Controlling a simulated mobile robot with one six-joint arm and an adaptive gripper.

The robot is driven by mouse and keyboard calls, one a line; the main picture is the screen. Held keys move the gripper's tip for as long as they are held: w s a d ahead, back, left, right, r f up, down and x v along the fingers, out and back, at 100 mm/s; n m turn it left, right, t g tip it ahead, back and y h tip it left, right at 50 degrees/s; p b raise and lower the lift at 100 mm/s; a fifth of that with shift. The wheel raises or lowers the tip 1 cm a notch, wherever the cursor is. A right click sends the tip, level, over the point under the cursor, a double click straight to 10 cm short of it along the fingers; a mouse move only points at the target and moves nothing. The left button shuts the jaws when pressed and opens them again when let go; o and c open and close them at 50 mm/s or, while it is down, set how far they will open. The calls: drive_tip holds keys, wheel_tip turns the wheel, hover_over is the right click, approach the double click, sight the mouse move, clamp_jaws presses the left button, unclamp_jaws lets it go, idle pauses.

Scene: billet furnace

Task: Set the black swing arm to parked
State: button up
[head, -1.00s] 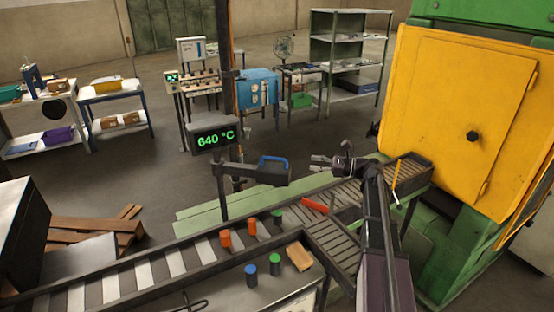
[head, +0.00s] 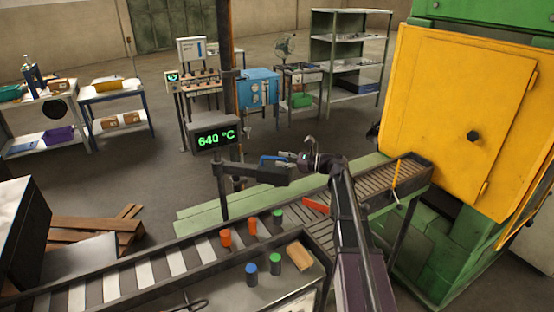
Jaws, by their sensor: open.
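The black swing arm (head: 252,173) reaches out to the right from the post under the 640 °C display (head: 215,138), above the roller conveyor. Its blue handle (head: 272,159) stands up near its right end. My gripper (head: 291,157) is open at the right side of the blue handle, its fingers pointing left. The fingertips overlap the handle's right part in the picture; I cannot tell whether they touch it or are around it.
Blue and green cylinders (head: 251,268) and a wooden block (head: 299,256) stand in front. The yellow furnace door (head: 455,115) is at the right.

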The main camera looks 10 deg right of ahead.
drive_tip(key=shift+x, duration=1.05)
clamp_jaws()
